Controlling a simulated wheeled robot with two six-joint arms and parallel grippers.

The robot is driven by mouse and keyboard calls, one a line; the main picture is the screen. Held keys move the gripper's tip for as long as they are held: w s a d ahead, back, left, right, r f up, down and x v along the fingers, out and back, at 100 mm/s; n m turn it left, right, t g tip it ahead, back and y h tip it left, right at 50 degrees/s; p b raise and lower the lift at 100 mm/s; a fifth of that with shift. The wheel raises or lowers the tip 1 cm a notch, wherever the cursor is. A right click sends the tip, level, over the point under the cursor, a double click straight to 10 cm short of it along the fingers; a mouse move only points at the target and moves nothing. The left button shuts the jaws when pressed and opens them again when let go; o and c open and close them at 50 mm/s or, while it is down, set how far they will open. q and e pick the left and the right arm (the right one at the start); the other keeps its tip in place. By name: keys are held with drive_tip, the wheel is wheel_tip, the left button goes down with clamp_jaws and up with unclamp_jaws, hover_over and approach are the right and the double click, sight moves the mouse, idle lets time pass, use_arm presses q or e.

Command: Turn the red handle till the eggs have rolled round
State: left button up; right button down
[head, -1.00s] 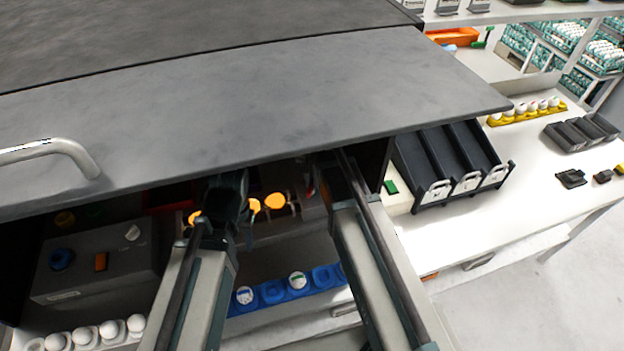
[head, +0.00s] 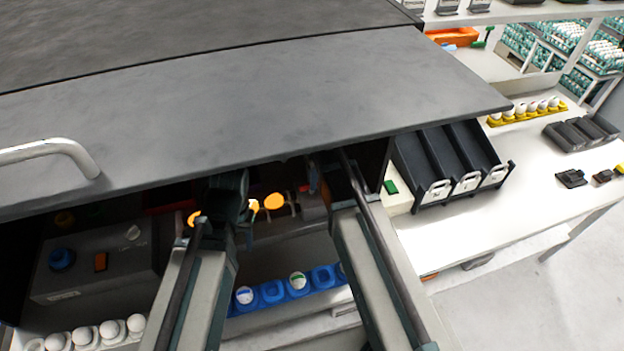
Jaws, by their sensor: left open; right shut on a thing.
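Several orange-glowing eggs (head: 274,201) sit in a row in the dark space under the grey lid. My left gripper (head: 245,212) is in front of this row and covers part of it; it is open, though its fingers are hard to make out. My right gripper (head: 313,182) is at the right end of the row, under the lid's edge. It is shut on what seems to be the red handle, of which only a small dark red patch (head: 304,188) shows beside the fingers. The rest of the handle is hidden by the gripper and shadow.
The grey lid (head: 250,100) overhangs both grippers. A control box (head: 95,270) stands left; black bins (head: 455,165) stand right.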

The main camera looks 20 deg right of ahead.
drive_tip(key=m, duration=0.5)
idle(0.6)
drive_tip(key=c, duration=0.9)
unclamp_jaws()
wheel_tip(320, 180, up, 14)
drive_tip(key=p, duration=1.3)
drive_tip(key=shift+f+p, duration=0.1)
drive_tip(key=shift+p, duration=0.3)
